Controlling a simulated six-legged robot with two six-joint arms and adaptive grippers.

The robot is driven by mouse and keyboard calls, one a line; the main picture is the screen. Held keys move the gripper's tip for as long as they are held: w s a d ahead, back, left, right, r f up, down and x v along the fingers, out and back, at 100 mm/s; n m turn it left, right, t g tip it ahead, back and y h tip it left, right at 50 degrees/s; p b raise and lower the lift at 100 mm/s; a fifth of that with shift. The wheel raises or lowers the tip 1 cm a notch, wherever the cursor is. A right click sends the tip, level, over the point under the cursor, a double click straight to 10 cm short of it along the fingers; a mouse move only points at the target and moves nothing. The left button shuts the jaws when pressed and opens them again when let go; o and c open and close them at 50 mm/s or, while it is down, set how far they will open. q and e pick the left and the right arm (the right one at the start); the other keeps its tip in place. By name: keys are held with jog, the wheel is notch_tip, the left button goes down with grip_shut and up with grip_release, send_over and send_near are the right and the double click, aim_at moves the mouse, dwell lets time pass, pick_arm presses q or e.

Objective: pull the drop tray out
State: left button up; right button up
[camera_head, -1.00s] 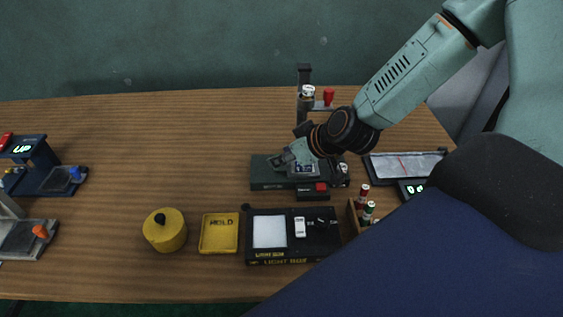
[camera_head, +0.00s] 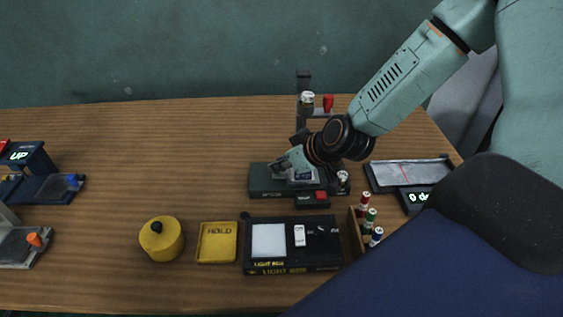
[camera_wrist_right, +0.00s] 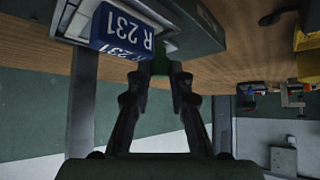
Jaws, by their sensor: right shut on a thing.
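A dark green-grey device (camera_head: 262,183) with an upright post (camera_head: 303,90) stands at the back middle right of the table. My right gripper (camera_head: 283,163) reaches down over its base from the right. In the right wrist view the gripper (camera_wrist_right: 160,72) is shut, its fingertips close together around a small green part (camera_wrist_right: 161,64) just below the device's grey body (camera_wrist_right: 195,28). A blue label reading R 231 (camera_wrist_right: 122,30) is just left of the fingertips. I cannot tell for sure which part is the drop tray. My left gripper is not in view.
In front of the device are a yellow HOLD tray (camera_head: 216,254), a yellow canister (camera_head: 161,240), a black light box (camera_head: 320,261) and a rack of markers (camera_head: 356,236). A flat tray (camera_head: 410,172) is at right. The table's middle left is bare.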

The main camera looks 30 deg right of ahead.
grip_shut()
